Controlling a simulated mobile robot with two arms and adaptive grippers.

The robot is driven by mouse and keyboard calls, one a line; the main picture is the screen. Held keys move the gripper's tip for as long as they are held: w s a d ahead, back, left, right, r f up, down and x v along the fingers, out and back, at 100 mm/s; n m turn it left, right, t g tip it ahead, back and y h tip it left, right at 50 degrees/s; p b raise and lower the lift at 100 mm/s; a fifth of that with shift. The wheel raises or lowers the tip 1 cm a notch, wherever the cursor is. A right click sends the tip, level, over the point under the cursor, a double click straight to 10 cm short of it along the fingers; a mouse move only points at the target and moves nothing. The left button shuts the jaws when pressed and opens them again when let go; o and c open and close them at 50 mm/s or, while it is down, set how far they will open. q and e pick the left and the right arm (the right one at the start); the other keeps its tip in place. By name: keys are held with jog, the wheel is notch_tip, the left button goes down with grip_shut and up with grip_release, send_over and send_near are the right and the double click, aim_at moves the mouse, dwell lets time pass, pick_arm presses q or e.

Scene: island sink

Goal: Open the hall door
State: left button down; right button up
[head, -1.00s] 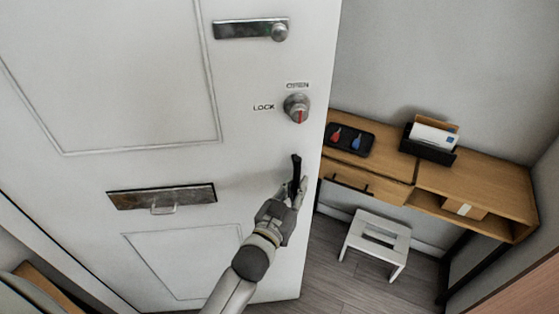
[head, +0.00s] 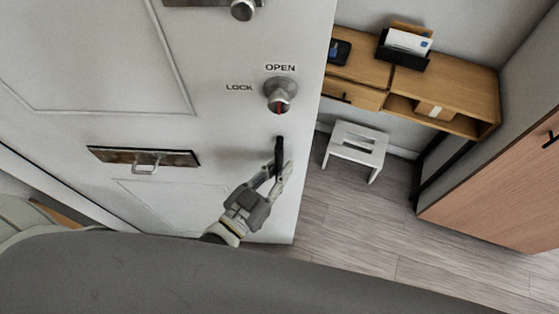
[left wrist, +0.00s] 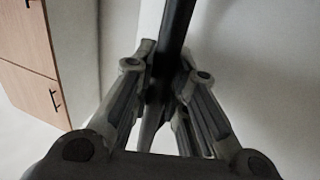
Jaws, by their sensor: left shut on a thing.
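The white hall door (head: 240,60) fills the left of the head view. Its free edge stands clear, with floor and furniture visible past it. A black upright handle (head: 279,153) is near that edge, below a round lock knob (head: 280,95) between the words OPEN and LOCK. My left gripper (head: 281,172) is shut on the handle's lower part. In the left wrist view the black handle (left wrist: 176,28) runs between the two fingers (left wrist: 165,85). My right gripper is out of view.
Past the door edge are a wooden desk (head: 470,88) with a letter holder (head: 403,58) and a white stool (head: 355,143). A wooden cabinet (head: 500,190) stands at the right. Bare floor (head: 345,225) lies between door and cabinet.

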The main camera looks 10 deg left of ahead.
pick_arm(q)
jog(key=shift+r, duration=0.1)
jog(key=c, duration=1.4)
grip_release()
jog(key=v, duration=1.2)
